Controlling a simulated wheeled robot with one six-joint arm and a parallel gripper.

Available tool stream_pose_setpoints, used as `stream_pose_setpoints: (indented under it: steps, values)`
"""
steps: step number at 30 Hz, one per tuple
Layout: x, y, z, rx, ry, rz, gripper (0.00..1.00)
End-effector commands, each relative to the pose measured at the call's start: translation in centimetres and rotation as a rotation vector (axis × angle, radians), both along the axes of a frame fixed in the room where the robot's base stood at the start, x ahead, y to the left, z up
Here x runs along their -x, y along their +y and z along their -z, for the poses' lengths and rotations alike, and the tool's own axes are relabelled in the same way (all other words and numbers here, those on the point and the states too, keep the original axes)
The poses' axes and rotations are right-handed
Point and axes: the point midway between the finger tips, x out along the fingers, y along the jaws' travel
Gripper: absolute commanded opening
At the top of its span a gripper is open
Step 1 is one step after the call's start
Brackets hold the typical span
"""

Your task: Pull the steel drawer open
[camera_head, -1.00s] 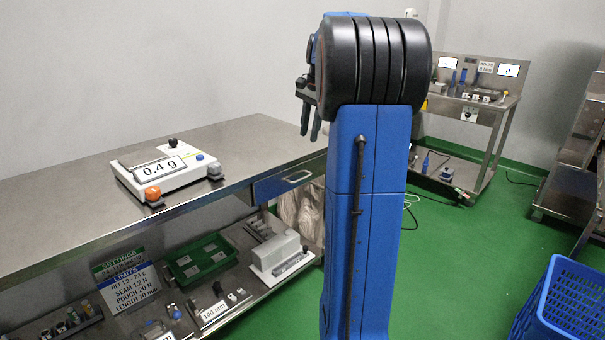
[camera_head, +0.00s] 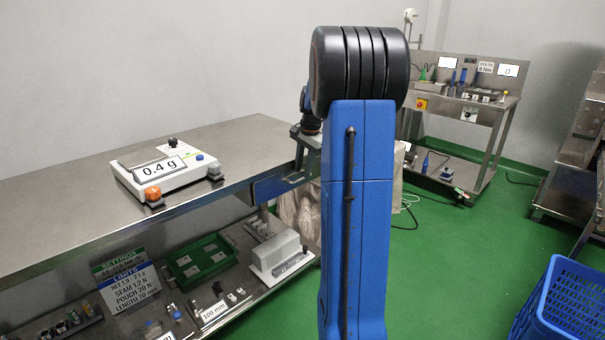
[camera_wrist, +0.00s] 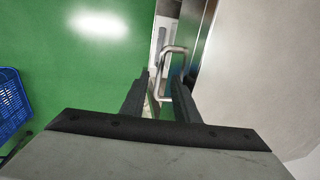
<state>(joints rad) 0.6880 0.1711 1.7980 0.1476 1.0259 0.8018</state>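The steel drawer (camera_head: 267,189) sits under the right end of the steel bench top, with a dark blue front, and looks shut. In the wrist view, its pale metal bar handle (camera_wrist: 163,68) shows between the two dark fingers of my gripper (camera_wrist: 161,76). The fingers are apart, one on each side of the handle; I cannot tell whether either touches it. In the head view, my gripper (camera_head: 297,168) is at the drawer front, partly hidden by my arm, and hides much of the handle.
A scale reading 0.4 g (camera_head: 165,172) stands on the steel bench (camera_head: 90,170). The shelf below holds a green tray (camera_head: 205,262) and a white block device (camera_head: 277,252). A blue crate (camera_head: 565,305) stands at the right. Green floor between is clear.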

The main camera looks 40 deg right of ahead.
Motion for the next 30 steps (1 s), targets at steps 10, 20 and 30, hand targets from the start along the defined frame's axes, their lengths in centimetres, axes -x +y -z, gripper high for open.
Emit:
stream_pose_setpoints:
  steps: [10,20,30]
  values:
    - [-0.4,0.0,2.3,-0.001,0.001,0.0,0.28]
    - [-0.4,0.0,2.3,-0.001,0.001,0.0,0.04]
    - [0.0,0.0,2.2,0.0,0.0,0.001,0.0]
